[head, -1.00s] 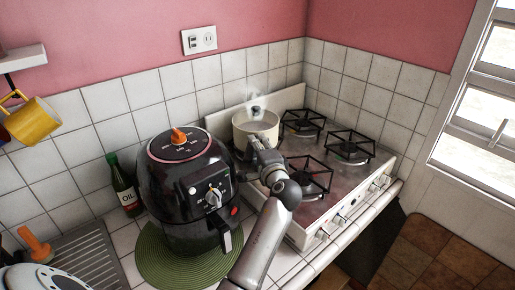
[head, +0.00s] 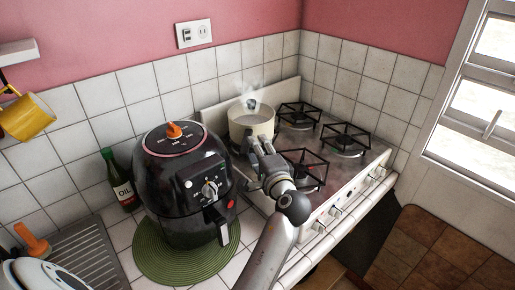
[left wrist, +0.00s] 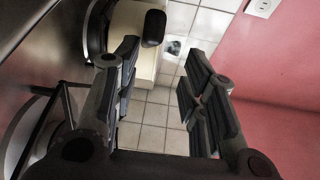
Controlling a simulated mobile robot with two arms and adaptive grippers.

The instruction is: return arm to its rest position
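My left gripper (head: 260,143) is just in front of the cream pot (head: 252,124) on the stove's back left burner. In the left wrist view the gripper (left wrist: 160,72) is open, its two dark padded fingers well apart with nothing between them. The pot (left wrist: 128,45) shows there beyond the fingers, with a dark handle-like end (left wrist: 153,28). The gripper appears apart from the pot. A small grey knob-like piece and steam show above the pot. My right gripper is in neither view.
The black air fryer (head: 185,185) stands close left of my arm on a green round mat (head: 150,262). The stove (head: 335,190) has several burner grates to the right. An oil bottle (head: 120,185), a drying rack (head: 85,262) and a yellow mug (head: 27,117) are at left.

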